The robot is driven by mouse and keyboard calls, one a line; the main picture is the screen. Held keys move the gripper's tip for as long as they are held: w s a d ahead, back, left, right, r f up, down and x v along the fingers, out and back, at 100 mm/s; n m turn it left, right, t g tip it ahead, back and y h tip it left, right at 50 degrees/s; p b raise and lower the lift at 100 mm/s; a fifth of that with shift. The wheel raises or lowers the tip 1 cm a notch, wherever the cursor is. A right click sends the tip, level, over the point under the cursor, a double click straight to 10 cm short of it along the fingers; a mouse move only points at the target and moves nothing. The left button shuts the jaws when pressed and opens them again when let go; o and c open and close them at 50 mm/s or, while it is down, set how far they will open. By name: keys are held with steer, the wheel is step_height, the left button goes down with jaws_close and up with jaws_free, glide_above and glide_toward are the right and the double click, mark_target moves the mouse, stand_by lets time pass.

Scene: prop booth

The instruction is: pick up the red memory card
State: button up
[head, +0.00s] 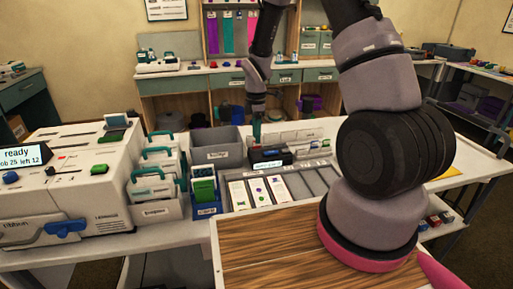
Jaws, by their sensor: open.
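I cannot make out the red memory card for certain in the head view. My gripper (257,118) hangs pointing down over the back of the white worktable, behind a small dark display box (270,157) and near a grey bin (217,149). It is open; its fingertips are small and dark, and I see nothing held between them. What lies directly under it is partly hidden by the display box and the dividers.
The white machine (60,185) with a lit screen fills the left. Teal-handled cases (152,190), a blue bin (205,203) and a sectioned tray (237,193) with cards stand in the middle. Small coloured boxes (440,218) sit at the lower right. My arm hides part of the table's right side.

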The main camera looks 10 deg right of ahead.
steer(key=shift+f, duration=0.95)
steer(key=shift+c, duration=0.3)
jaws_close()
step_height(320, 180, up, 10)
